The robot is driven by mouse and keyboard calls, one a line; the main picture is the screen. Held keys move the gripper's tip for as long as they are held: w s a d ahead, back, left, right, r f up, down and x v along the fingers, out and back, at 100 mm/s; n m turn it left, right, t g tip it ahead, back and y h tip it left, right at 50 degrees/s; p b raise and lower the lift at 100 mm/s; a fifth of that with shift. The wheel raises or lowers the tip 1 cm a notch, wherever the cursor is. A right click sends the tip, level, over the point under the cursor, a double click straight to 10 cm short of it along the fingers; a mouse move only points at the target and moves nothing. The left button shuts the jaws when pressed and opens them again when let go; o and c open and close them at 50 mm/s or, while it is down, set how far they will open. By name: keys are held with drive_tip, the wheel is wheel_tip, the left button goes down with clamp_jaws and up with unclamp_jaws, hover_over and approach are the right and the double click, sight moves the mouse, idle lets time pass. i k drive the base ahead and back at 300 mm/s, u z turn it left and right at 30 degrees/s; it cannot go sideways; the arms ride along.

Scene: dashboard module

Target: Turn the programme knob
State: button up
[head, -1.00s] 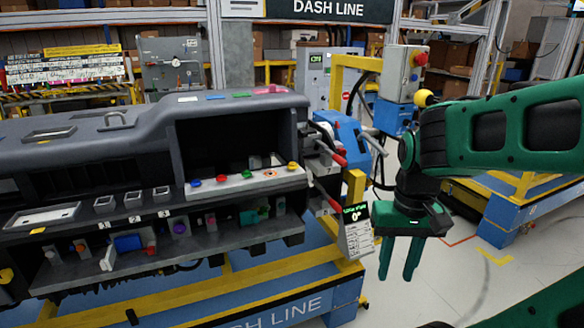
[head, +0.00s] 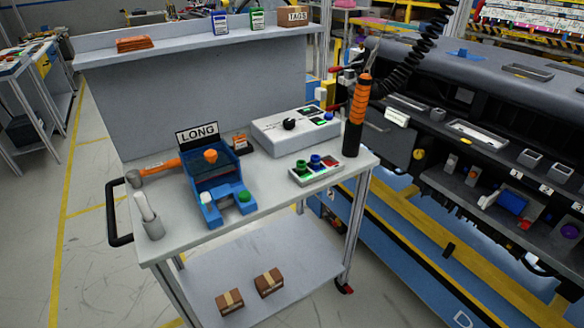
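A white control box (head: 296,132) stands on the cart top, toward its back right. A round black knob (head: 289,124) sits on its upper face, left of a dark display and small coloured buttons. The knob's pointer direction is too small to read. I cannot tell for sure that this is the programme knob. My gripper and arm are not in the current head view.
The dashboard module (head: 500,100) is at right. Floor at left is clear.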

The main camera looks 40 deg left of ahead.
sight(288, 123)
drive_tip(key=u, duration=1.4)
